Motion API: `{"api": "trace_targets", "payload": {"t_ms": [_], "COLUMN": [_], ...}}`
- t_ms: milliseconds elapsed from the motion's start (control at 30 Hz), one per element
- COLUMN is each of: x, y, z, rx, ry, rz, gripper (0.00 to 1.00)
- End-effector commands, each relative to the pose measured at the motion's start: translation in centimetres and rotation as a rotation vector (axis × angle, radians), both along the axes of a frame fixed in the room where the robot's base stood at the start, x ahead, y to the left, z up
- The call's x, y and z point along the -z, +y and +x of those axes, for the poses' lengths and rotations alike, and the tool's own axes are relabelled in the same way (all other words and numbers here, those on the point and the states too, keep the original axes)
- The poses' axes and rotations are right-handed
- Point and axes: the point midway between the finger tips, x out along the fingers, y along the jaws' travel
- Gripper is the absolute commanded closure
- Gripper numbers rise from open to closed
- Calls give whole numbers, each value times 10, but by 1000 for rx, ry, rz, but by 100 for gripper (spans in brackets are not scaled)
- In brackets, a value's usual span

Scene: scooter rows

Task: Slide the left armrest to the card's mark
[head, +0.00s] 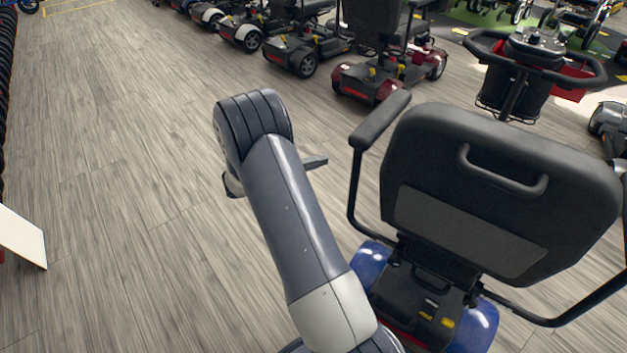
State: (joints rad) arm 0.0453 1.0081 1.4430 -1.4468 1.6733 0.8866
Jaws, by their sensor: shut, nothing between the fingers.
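The left armrest (380,119) is a black padded bar on a thin black post, at the left side of the scooter's seat back (500,185). My gripper (317,161) shows only as a dark tip past the right side of my arm; the rest of it is hidden behind the arm. It is shut and empty, to the left of the armrest and apart from it in the picture. A plain white panel (22,238) is cut off at the left edge; I cannot tell whether it is the card. No mark is visible.
The blue scooter (372,256) stands at the right, its handlebar (535,60) and basket beyond the seat. A row of parked scooters, including a red one (375,80), lines the back. Dark stacked shapes (6,60) edge the left. Wood floor (120,150) is clear at left.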

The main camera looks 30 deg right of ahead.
Motion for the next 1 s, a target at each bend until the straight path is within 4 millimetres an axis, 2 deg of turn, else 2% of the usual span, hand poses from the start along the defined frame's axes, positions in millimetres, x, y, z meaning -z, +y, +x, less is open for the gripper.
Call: {"api": "trace_targets", "payload": {"t_ms": [100,300,500,833,1000], "x": [0,0,0,0,3], "y": [-25,-37,-42,-42,-48], "z": [-6,-29,-37,-38,-48], "rx": [4,1,0,0,1], "ry": [0,1,0,0,-1], "rz": [0,0,1,1,1], "gripper": [100,100,100,100,100]}}
